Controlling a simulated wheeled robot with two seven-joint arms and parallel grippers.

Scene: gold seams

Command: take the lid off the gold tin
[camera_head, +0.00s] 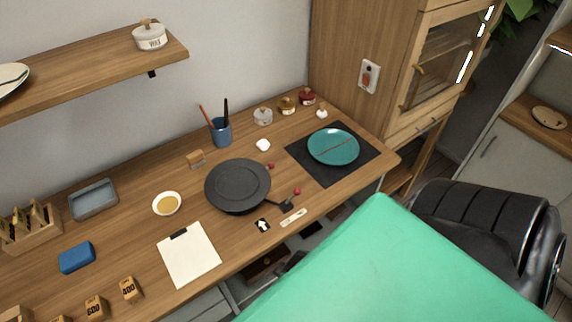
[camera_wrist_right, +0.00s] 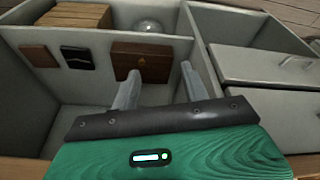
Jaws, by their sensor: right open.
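The gold tin (camera_head: 287,106) stands upright at the back of the wooden desk in the head view. It is small, between a silver-grey tin (camera_head: 263,117) and a dark red tin (camera_head: 307,97). Its lid appears to be on, with a small knob on top. In the right wrist view my right gripper (camera_wrist_right: 158,88) is open and empty, its two pale fingers apart over a grey compartmented drawer. The gold tin does not show in that view. My left gripper is in neither view.
A teal plate (camera_head: 333,147) lies on a black mat (camera_head: 301,158) in front of the tins. A blue cup (camera_head: 221,132) with sticks and a dark round plate (camera_head: 237,186) are to their left. A cabinet (camera_head: 365,45) rises at right.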

